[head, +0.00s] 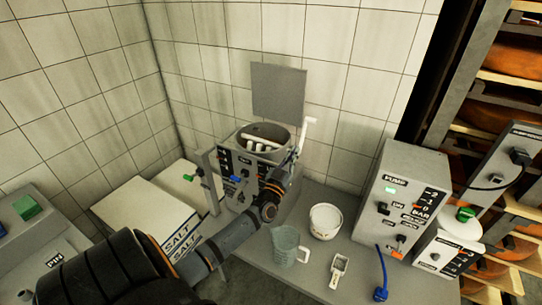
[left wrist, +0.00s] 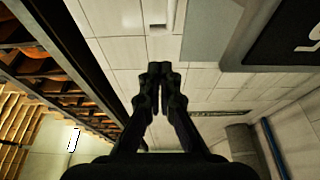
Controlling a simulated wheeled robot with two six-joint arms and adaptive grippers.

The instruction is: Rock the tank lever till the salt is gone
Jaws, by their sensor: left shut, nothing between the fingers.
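The tank (head: 240,163) is a grey round vessel in a boxy housing with a dark control face. Several white bars lie inside its open top; I cannot make out loose salt there. A white lever (head: 308,122) rises at the tank's right rim. My left gripper (head: 298,153) is at the tank's right side, just below the lever; whether they touch is unclear. In the left wrist view the fingers (left wrist: 160,68) are together with nothing between them. My right gripper is not in view.
White packs marked SALT (head: 130,207) lie left of the tank. A clear jug (head: 285,243), a white tub (head: 325,221) and a scoop (head: 340,268) stand on the grey bench. A pump box (head: 388,203) is at right, near cheese shelves (head: 505,95). A tiled wall is behind.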

